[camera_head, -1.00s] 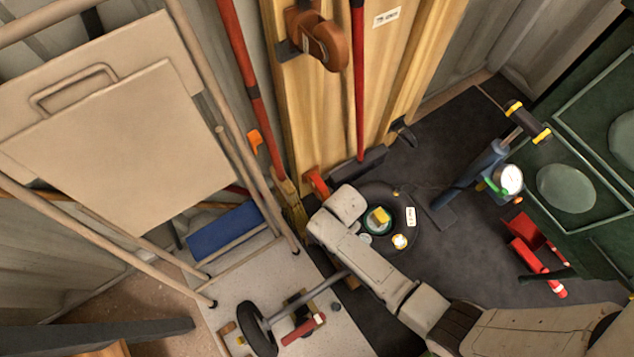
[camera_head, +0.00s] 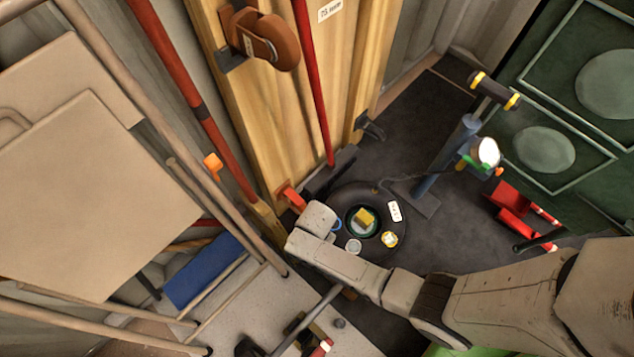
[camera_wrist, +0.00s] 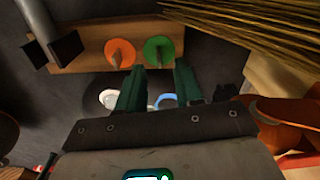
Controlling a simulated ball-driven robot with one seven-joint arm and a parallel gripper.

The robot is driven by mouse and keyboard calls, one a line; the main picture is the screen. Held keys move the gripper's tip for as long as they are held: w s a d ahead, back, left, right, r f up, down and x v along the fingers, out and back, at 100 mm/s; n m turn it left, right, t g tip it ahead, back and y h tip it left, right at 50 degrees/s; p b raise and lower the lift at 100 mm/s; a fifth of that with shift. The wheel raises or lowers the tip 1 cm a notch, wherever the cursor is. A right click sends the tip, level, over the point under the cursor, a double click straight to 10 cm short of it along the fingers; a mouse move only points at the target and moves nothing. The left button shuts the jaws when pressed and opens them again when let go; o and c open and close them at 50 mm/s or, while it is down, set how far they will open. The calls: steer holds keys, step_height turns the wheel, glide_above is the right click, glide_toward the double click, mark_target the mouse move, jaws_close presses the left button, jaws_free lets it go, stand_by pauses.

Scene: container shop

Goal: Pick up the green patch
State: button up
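A round green patch (camera_wrist: 160,50) with a small hole is mounted on a wooden board (camera_wrist: 92,46) in the wrist view. An orange disc (camera_wrist: 120,53) of like shape sits to its left on the same board. My gripper (camera_wrist: 160,67) has its two dark green fingers apart, with nothing seen between them. The fingertips point toward the board, just below the green patch in the picture. I cannot tell the distance left between them. In the head view, the end of my arm hides the fingers, and I cannot make out the patch there.
Broom bristles (camera_wrist: 250,35) and an orange-red object (camera_wrist: 285,125) are close on the right in the wrist view. A blue stand (camera_head: 445,165) is behind the tyre.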

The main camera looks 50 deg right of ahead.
step_height(320, 180, down, 4)
steer(key=shift+r+b, duration=0.25)
steer(key=shift+b, duration=0.6)
steer(key=shift+r, duration=0.1)
steer(key=shift+c, duration=0.2)
jaws_close()
